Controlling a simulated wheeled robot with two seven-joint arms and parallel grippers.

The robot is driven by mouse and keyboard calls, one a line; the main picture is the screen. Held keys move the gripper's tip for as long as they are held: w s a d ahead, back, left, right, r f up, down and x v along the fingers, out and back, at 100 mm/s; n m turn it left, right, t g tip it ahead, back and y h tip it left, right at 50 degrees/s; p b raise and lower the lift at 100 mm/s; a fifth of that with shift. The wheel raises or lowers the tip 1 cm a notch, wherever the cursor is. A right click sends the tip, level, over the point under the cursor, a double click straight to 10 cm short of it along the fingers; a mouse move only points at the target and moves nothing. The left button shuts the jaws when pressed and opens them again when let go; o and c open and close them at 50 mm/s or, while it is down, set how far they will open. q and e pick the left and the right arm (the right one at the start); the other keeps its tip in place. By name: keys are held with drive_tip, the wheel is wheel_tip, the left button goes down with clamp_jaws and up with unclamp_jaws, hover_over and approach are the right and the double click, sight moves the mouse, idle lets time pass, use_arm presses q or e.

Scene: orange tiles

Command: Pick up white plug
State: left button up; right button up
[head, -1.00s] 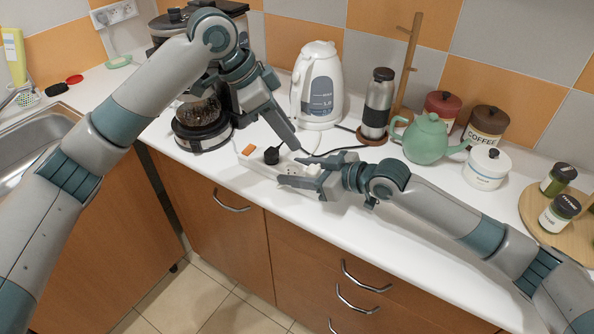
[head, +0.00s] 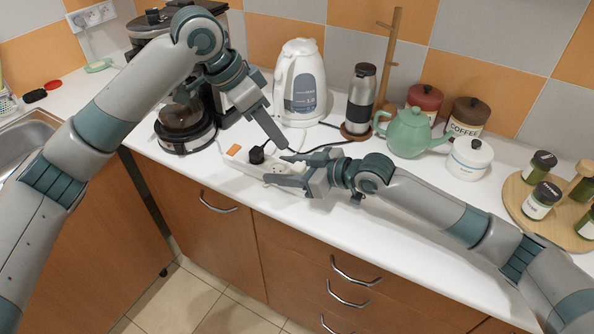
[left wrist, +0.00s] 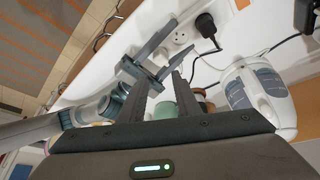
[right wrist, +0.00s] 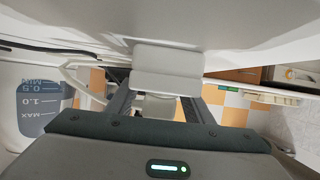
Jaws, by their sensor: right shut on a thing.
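The white plug shows as a small pale shape (right wrist: 158,106) between my right fingers in the right wrist view, above the white power strip. The rest of it is hidden. My right gripper (head: 278,168) is shut on the plug at the strip's near right end. The power strip (head: 232,162) lies on the counter, with a black plug (head: 257,155) in it beside an orange switch. In the left wrist view, the strip also shows a free round socket (left wrist: 182,38). My left gripper (head: 285,145) is open and empty, just above and behind the right one.
A white kettle (head: 300,84), a steel flask (head: 361,98) and a green teapot (head: 408,134) stand behind the grippers. A coffee maker (head: 186,118) is at left, with jars at right. Black cables run behind the strip. The counter front is clear.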

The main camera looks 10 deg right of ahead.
use_arm(q)
drive_tip(key=shift+s+d+r+n+t+y, duration=0.15)
drive_tip(key=shift+s+n, duration=0.1)
drive_tip(key=shift+n, duration=0.75)
drive_tip(key=shift+s+d+n+t+y, duration=0.1)
drive_tip(key=shift+s+n+t+y, duration=0.1)
drive_tip(key=shift+n, duration=0.8)
drive_tip(key=shift+s+d+r+n+t+y, duration=0.15)
drive_tip(key=shift+s+n, duration=0.1)
drive_tip(key=shift+n, duration=0.75)
drive_tip(key=shift+a+f, duration=0.1)
hover_over(297, 166)
drive_tip(key=s+a, duration=0.2)
drive_tip(key=shift+w+a+f, duration=0.1)
drive_tip(key=shift+f, duration=1.5)
drive_tip(key=shift+w+f, duration=0.1)
drive_tip(key=shift+f, duration=1.45)
drive_tip(key=shift+x, duration=2.6)
drive_tip(key=shift+w, duration=0.1)
